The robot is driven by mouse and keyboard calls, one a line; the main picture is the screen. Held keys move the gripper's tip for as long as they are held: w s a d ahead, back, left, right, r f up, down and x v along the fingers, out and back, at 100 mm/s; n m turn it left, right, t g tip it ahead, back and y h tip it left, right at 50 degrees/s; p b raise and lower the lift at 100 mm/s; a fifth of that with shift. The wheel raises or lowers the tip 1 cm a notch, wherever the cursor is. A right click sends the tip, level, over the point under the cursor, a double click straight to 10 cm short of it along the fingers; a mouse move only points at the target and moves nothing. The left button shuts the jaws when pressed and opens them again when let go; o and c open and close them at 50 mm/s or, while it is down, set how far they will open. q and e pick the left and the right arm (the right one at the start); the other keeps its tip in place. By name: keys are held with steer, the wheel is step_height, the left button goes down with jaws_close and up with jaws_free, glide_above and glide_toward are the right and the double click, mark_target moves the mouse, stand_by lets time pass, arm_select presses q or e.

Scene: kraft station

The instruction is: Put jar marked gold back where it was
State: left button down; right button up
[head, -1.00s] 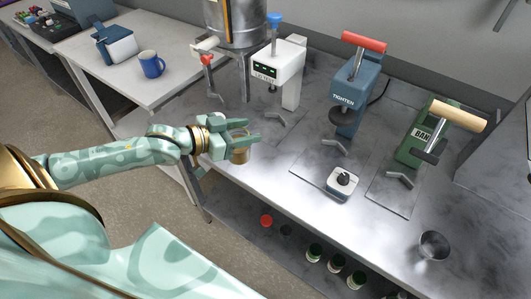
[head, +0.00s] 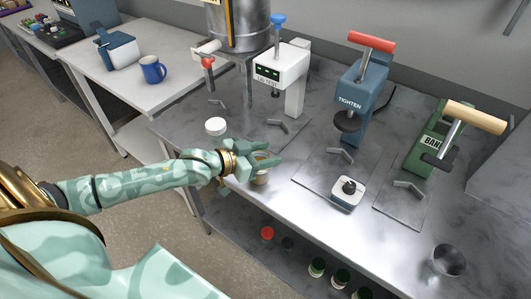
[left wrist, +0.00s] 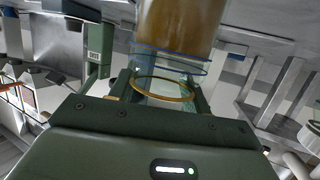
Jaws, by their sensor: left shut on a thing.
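My left gripper (head: 268,163) is shut on a small jar (head: 261,178) with tan-gold contents, near the front left edge of the metal worktop. In the left wrist view the clear glass of the jar (left wrist: 165,72) sits between the fingers, with an orange-gold ring on it. A brown-amber mass shows above it at the top of that view. No word on the jar can be read. Whether the jar touches the worktop is unclear. My right gripper is not in view.
A white round disc (head: 215,126) lies behind the gripper. Several stations stand along the back, including a white press (head: 282,72), a blue "TIGHTEN" press (head: 356,95) and a green press (head: 437,145). Capped jars (head: 316,267) sit on the lower shelf.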

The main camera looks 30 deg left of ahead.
arm_select(q)
steer(key=c, duration=0.7)
jaws_free()
steer(key=shift+o, duration=0.2)
steer(key=shift+r, duration=0.1)
steer(key=p+v, duration=0.3)
steer(key=v, duration=0.9)
steer(key=shift+p, duration=0.35)
